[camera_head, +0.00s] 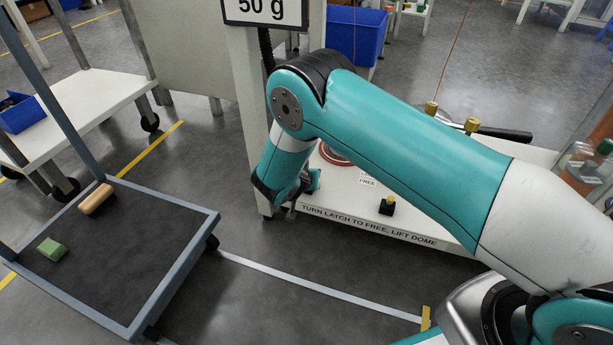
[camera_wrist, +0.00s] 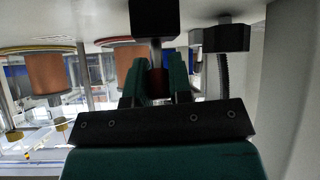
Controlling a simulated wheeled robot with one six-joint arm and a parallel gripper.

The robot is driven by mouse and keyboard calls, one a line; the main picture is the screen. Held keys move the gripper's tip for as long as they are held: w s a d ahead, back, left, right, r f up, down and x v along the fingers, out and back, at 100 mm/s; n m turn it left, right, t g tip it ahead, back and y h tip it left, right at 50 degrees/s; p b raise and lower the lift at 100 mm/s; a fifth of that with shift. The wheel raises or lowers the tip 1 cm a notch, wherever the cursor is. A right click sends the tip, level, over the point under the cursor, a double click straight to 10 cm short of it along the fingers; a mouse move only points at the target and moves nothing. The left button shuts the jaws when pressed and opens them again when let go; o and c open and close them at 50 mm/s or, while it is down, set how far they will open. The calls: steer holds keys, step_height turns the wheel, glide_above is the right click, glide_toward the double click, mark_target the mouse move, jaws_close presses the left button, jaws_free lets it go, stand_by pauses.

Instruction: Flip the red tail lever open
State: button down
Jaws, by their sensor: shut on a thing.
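In the wrist view, my gripper (camera_wrist: 156,80) has its two dark green fingers closed on a dark red piece, which looks like the red tail lever (camera_wrist: 158,87). Only a small part of the lever shows between the fingers. A grey metal rod joins it to a black block (camera_wrist: 154,18) at the top of the picture. In the head view, my gripper (camera_head: 303,190) is at the left edge of the white bench (camera_head: 345,200), beside the white post. The lever is hidden there.
The bench front carries a label (camera_head: 370,225) about turning a latch and lifting a dome. Another black block (camera_wrist: 222,38) with a ribbed hose is beside my fingers. A dark cart (camera_head: 120,250) stands left.

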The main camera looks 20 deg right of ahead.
stand_by(0.3)
steer(key=c, duration=1)
jaws_free()
steer(key=shift+c, duration=0.2)
steer(key=p+v, duration=0.8)
steer(key=v, duration=0.9)
steer(key=shift+s, duration=0.25)
steer(key=shift+r, duration=0.15)
